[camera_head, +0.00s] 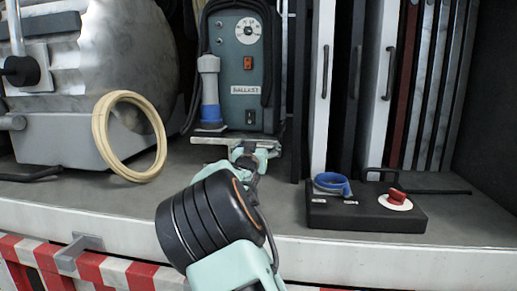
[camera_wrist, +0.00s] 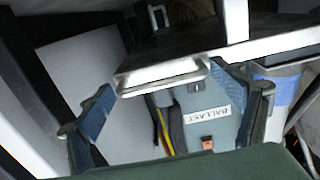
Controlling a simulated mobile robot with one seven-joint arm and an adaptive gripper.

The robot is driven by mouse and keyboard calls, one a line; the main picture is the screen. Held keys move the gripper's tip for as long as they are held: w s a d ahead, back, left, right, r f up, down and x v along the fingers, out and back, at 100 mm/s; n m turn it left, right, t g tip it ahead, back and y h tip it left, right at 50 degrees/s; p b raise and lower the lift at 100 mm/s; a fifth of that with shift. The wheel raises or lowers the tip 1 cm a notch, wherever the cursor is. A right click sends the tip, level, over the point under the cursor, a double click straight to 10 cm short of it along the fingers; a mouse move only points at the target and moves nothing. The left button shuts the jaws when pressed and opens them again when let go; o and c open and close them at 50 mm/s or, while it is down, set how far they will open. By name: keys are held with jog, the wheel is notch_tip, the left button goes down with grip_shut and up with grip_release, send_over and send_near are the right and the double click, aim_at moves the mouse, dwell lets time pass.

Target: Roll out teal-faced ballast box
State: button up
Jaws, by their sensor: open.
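The teal-faced ballast box (camera_head: 240,68) stands upright on the truck floor, with a dial, orange switch and BALLAST label. It also shows in the wrist view (camera_wrist: 203,128). My gripper (camera_head: 250,148) is open at the low front of the box. In the wrist view the fingers stand either side of the handle; contact is not visible. My wrist hides part of the floor in front.
A cream hose coil (camera_head: 128,135) leans further left. A black control box (camera_head: 365,213) with a red knob and blue strap sits on the right. Tall white-edged panels (camera_head: 322,90) stand close to the box's right.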

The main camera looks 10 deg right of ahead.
jog(key=shift+w, duration=0.1)
jog(key=shift+c, duration=0.2)
jog(key=c, duration=1.3)
jog(key=shift+c, duration=0.2)
